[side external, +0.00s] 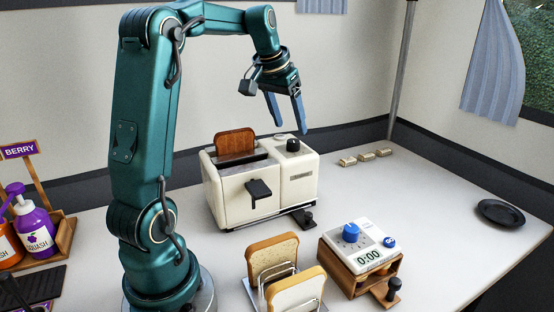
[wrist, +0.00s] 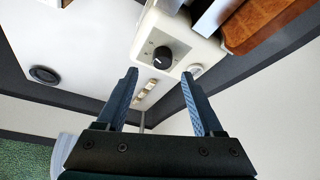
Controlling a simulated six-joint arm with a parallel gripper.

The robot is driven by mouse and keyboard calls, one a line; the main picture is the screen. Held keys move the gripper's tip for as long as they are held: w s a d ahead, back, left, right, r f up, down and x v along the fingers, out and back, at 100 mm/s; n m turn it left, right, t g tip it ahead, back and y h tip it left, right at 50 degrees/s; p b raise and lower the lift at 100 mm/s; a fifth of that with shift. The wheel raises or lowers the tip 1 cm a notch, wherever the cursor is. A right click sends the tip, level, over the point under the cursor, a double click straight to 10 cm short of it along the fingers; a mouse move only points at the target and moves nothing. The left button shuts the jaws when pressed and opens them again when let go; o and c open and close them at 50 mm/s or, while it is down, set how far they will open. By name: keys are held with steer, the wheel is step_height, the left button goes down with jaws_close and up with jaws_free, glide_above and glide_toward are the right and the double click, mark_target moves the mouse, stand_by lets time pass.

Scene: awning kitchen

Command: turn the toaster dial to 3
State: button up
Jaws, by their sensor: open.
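The cream toaster (side external: 228,196) stands on the white counter with a slice of brown toast (side external: 236,141) in its slot. Its black dial (side external: 293,145) sits on top at the right end. My gripper (side external: 288,129) is open and empty, above and behind the dial, pointing down and apart from the toaster. In the wrist view, the dial (wrist: 163,57) shows beyond the two fingertips of my gripper (wrist: 160,76), on a light plate. A pale round knob (wrist: 195,70) is beside it. The dial's numbers are too small to read.
A timer box (side external: 362,245) with a blue knob and a display reading 0:00 stands in front of the toaster. A bread rack (side external: 272,277) holds two slices. Squash bottles (side external: 37,228) stand at left. A black dish (side external: 501,212) lies at right, with clear counter between.

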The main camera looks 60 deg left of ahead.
mark_target(293, 140)
steer(key=shift+a+f, duration=0.2)
steer(key=shift+f, duration=0.15)
steer(key=shift+x, duration=2.2)
jaws_close()
